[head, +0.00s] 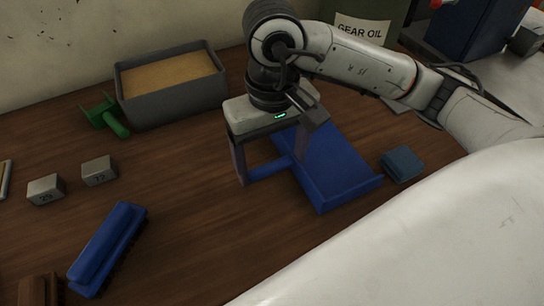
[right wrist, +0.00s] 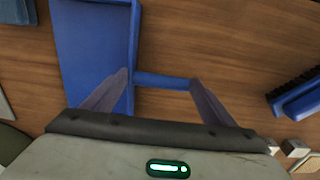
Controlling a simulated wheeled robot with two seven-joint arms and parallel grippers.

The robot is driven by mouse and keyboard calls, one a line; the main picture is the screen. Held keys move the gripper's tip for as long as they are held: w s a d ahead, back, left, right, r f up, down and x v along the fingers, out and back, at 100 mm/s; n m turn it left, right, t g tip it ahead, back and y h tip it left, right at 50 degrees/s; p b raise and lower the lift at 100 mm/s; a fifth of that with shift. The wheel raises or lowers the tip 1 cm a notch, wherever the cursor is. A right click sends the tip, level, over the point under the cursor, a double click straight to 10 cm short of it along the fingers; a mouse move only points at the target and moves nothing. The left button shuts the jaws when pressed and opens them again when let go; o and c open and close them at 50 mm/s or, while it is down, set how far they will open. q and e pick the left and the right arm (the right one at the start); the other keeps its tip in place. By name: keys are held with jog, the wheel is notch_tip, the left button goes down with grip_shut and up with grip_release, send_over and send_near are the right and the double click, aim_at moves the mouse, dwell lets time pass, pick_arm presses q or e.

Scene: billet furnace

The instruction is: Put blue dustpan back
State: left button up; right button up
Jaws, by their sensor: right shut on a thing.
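The blue dustpan (head: 325,170) is right of centre in the head view, its flat pan to the right and its short handle (head: 267,172) to the left. It seems to lie at table level; I cannot tell whether it touches the wood. My right gripper (head: 270,168) points down over the handle and is shut on the dustpan. In the right wrist view, the fingers (right wrist: 158,82) stand at the two ends of the handle, the left one by the pan's edge (right wrist: 95,50). My right arm hides part of the pan. My left gripper is out of view.
A blue brush (head: 108,248) lies at the front left. Two stamped metal blocks (head: 45,189), a green tool (head: 106,116) and a grey bin of sand (head: 172,88) are on the left. A small blue block (head: 401,163) sits right of the pan. A gear oil can (head: 362,25) stands behind.

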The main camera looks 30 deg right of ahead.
jog(key=shift+f, duration=0.15)
jog(key=o, duration=1.7)
notch_tip(320, 180, up, 12)
jog(key=shift+r+p, duration=0.2)
jog(key=shift+p, duration=0.25)
jog(key=shift+s, duration=0.1)
